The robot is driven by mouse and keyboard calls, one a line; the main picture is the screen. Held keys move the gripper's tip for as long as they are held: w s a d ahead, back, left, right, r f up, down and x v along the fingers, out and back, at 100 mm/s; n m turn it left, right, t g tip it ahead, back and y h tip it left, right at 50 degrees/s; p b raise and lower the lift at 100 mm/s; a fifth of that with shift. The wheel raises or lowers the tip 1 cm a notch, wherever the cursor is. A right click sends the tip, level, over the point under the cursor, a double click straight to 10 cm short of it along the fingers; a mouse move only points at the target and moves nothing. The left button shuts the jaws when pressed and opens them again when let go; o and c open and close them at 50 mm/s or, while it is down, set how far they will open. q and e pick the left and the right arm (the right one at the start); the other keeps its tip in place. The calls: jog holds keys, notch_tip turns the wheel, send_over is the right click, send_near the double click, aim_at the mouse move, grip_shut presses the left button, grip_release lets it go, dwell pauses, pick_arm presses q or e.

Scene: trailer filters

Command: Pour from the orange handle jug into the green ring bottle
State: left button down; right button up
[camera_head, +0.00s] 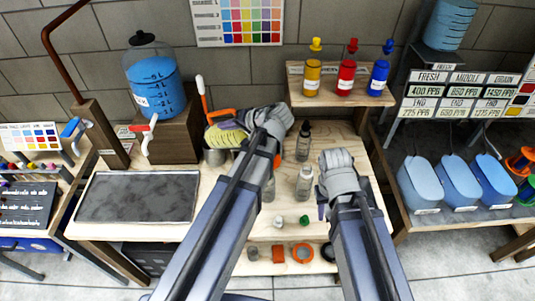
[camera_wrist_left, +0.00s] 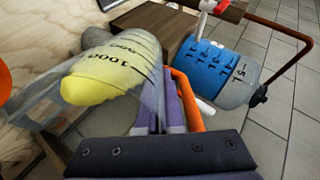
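The orange handle jug (camera_head: 226,138) holds yellow liquid and is tilted on its side above the back of the bench. It also shows in the left wrist view (camera_wrist_left: 112,70), with its orange handle (camera_wrist_left: 188,98) beside my fingers. My left gripper (camera_wrist_left: 165,105) appears shut on that handle. Small clear bottles stand on the bench, one in the middle (camera_head: 304,184) and one partly behind my left arm (camera_head: 268,188). I cannot make out a green ring on either. My right gripper (camera_head: 322,200) is just right of the middle bottle; its fingers are mostly hidden.
A dark dropper bottle (camera_head: 303,142) stands behind. A green cap (camera_head: 305,221) and a white cap (camera_head: 278,222) lie in front. A blue-water dispenser (camera_head: 155,88) and grey tray (camera_head: 138,197) are at left. A raised shelf (camera_head: 335,99) holds yellow, red and blue bottles.

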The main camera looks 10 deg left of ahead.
pick_arm(q)
jog(key=shift+s+d+r+y+b, duration=0.1)
jog(key=shift+d+r+y+b, duration=0.2)
jog(key=shift+r+y, duration=0.2)
jog(key=shift+s+d+r+y+b, duration=0.1)
jog(key=shift+d+r+y+b, duration=0.1)
jog(key=shift+r+y+b, duration=0.25)
dwell(6.8)
